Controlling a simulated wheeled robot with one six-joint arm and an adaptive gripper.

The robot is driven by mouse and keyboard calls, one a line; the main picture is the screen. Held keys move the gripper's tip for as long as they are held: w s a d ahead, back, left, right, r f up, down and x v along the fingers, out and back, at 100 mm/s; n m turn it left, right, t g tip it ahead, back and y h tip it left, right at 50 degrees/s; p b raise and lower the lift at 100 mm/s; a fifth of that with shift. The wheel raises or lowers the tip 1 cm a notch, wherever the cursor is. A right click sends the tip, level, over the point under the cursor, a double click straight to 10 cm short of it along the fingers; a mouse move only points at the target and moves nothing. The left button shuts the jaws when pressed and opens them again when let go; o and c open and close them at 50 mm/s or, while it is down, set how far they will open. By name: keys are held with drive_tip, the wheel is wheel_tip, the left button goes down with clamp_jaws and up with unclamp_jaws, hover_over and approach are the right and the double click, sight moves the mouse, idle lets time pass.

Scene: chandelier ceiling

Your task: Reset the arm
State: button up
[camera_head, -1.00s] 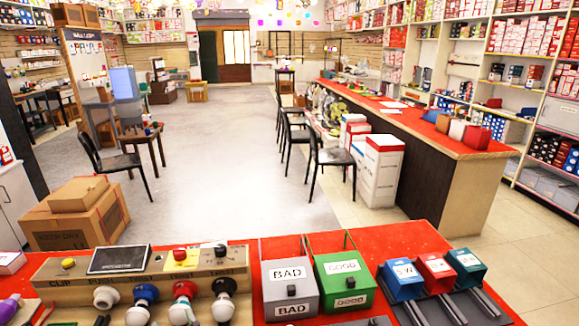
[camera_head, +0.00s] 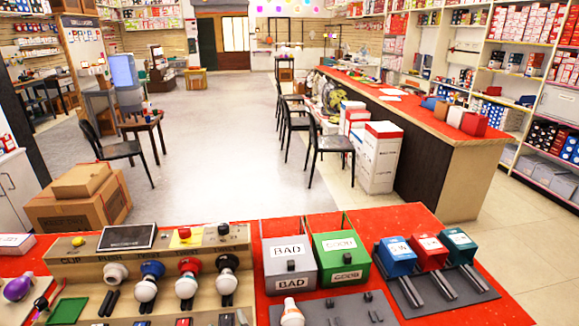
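My gripper and arm are not in view. A red-topped table (camera_head: 410,222) spans the bottom of the head view. On it stands a tan test panel (camera_head: 75,262) with a dark screen (camera_head: 127,237), buttons and several bulbs in a row. A grey BAD box (camera_head: 290,270) and a green GOOD box (camera_head: 342,262) stand right of the panel. A white and orange-red bulb (camera_head: 292,313) is at the bottom edge, in front of the BAD box. A purple bulb (camera_head: 18,288) lies at the lower left.
Blue (camera_head: 396,257), red (camera_head: 431,253) and teal (camera_head: 461,247) boxes with dark rails stand at the table's right. Cardboard boxes (camera_head: 75,205) stand beyond the table at left. A long red-topped counter (camera_head: 440,170) with chairs is at right. The middle floor is open.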

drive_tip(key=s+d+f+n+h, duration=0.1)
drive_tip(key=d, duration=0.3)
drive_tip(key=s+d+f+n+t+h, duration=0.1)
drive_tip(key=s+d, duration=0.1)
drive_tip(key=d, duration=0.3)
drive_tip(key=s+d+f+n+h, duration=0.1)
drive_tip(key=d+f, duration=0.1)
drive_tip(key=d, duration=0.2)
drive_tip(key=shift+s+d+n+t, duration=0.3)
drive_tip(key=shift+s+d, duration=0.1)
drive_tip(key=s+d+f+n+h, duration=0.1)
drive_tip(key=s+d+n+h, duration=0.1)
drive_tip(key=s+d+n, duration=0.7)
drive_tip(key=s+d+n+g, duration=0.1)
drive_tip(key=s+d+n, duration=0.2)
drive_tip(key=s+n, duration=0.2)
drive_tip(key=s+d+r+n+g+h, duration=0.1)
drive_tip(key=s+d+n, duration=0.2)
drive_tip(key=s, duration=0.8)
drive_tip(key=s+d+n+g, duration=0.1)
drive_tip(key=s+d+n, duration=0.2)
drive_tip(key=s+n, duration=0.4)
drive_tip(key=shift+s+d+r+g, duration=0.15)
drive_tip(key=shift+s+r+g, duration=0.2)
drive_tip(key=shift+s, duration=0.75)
